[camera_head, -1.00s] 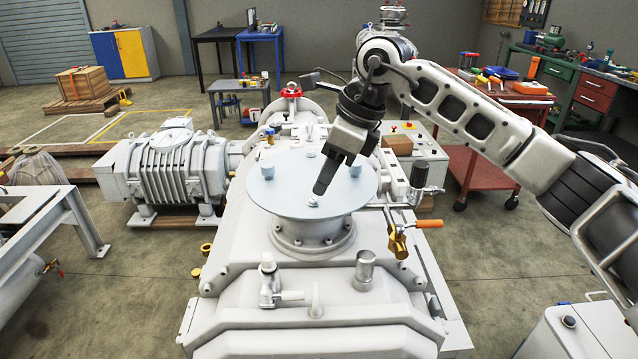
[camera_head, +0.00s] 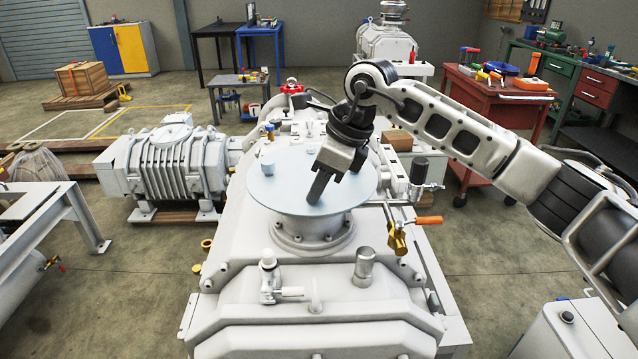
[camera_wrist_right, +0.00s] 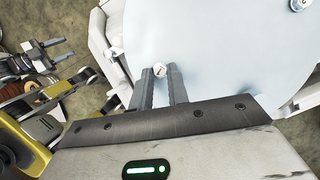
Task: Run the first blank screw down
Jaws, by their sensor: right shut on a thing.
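The round pale blank plate (camera_head: 285,195) lies on the flange on top of the white vacuum unit. My right gripper (camera_head: 317,200) points down at the plate's near part. In the right wrist view a small white screw head (camera_wrist_right: 159,70) sits between my right fingertips (camera_wrist_right: 160,78), and the fingers are shut on it. In the head view the fingers hide this screw. Another screw (camera_wrist_right: 298,4) shows at the wrist view's top right edge. My left gripper is not in view.
A valve with an orange handle (camera_head: 427,220) stands right of the plate. A metal stub (camera_head: 363,268) and a white fitting (camera_head: 268,278) rise from the housing in front. A red tool cart (camera_head: 497,110) stands behind my right arm.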

